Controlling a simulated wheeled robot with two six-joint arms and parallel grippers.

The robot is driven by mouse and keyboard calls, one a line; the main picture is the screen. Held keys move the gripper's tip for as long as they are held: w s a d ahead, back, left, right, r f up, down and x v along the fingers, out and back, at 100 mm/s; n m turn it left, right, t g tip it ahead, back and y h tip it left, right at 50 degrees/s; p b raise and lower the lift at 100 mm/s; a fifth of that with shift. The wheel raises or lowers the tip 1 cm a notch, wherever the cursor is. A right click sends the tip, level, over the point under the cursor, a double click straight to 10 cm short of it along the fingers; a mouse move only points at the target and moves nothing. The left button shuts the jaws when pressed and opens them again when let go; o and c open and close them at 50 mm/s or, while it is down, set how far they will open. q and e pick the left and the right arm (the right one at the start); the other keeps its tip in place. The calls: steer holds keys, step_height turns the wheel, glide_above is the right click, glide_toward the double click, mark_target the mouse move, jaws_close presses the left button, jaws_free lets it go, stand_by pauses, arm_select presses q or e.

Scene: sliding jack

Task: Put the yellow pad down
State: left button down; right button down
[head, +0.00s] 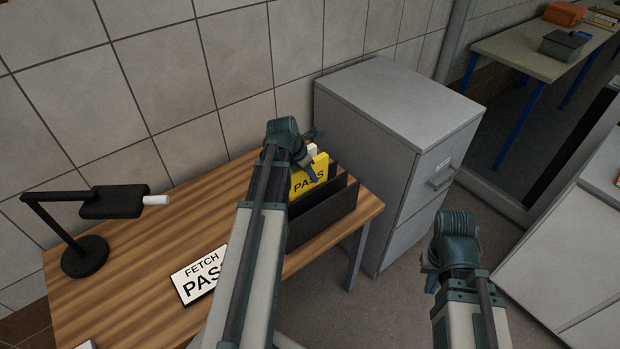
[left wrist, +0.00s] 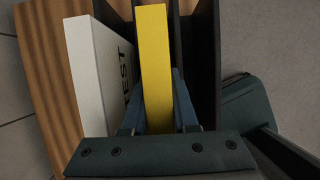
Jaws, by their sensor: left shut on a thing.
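The yellow pad (head: 309,178), lettered PASS, stands upright at the black divided rack (head: 325,214) on the wooden desk. My left gripper (head: 311,167) is over the rack and shut on the yellow pad. In the left wrist view the yellow pad (left wrist: 155,65) is between the fingers (left wrist: 157,108), with black rack panels (left wrist: 206,60) beside it. I cannot tell whether its lower edge rests on the rack's floor. My right gripper (head: 437,278) is away to the right, over the floor, with its fingers mostly hidden.
A white lettered block (left wrist: 95,80) stands left of the yellow pad. A FETCH PASS sign (head: 198,275) and a black lamp (head: 88,250) are on the wooden desk (head: 140,290). A grey cabinet (head: 400,110) stands close right of the rack. The desk's left part is mostly clear.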

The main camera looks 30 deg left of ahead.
arm_select(q)
steer(key=shift+f, duration=0.1)
steer(key=c, duration=0.7)
jaws_free()
steer(key=p+v, duration=1.1)
steer(key=v, duration=0.1)
steer(key=shift+s+r, duration=0.1)
steer(key=shift+r, duration=0.15)
steer(key=shift+f, duration=0.1)
